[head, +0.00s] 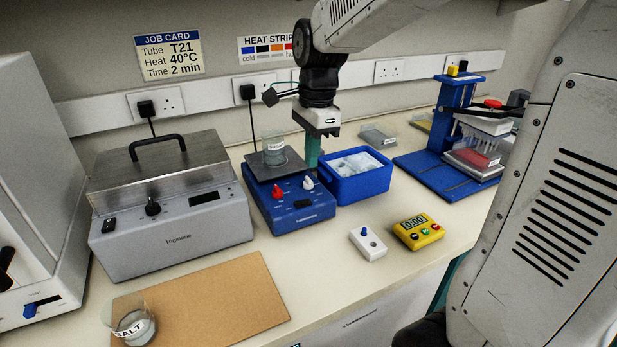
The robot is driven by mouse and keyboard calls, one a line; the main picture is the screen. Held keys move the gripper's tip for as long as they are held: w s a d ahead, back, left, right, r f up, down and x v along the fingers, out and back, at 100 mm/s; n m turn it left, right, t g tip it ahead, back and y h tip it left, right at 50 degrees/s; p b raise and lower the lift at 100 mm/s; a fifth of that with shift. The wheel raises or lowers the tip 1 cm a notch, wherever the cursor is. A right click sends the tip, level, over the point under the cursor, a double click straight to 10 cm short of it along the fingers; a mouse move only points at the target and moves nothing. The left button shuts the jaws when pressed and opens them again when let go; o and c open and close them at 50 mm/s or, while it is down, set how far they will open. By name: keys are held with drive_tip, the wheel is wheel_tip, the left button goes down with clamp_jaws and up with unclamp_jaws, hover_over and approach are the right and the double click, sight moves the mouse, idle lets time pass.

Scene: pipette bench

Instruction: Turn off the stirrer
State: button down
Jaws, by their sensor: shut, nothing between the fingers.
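The stirrer (290,212) is a blue box with a dark top plate, standing near the middle of the bench. A red knob (278,192) and a white knob (308,184) sit on its sloped front, with a small dark display below them. A labelled glass beaker (273,150) stands on the top plate. My gripper (313,163) points down with its teal fingers shut and empty, just behind the white knob at the plate's right side. I cannot tell whether the fingers touch anything; their tips are partly hidden.
A blue tub (362,186) stands close right of the stirrer, and a grey lidded bath (175,235) stands left. A white box with a blue knob (369,243) and a yellow timer (418,231) lie in front. A brown board (215,300) and salt beaker (136,329) are front left.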

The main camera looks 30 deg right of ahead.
sight(299, 202)
drive_tip(key=shift+d+r, duration=0.15)
drive_tip(key=shift+r, duration=1.05)
drive_tip(key=shift+d+r, duration=0.1)
drive_tip(key=shift+r, duration=1.05)
drive_tip(key=shift+w+a+r+y, duration=0.1)
drive_tip(key=shift+w+a+y, duration=0.05)
drive_tip(key=shift+a, duration=0.25)
drive_tip(key=shift+w+a+r+y, duration=0.1)
drive_tip(key=shift+a+y, duration=0.05)
drive_tip(key=shift+a, duration=0.2)
drive_tip(key=f, duration=0.4)
drive_tip(key=a+f, duration=0.1)
drive_tip(key=f, duration=0.9)
drive_tip(key=shift+a, duration=0.35)
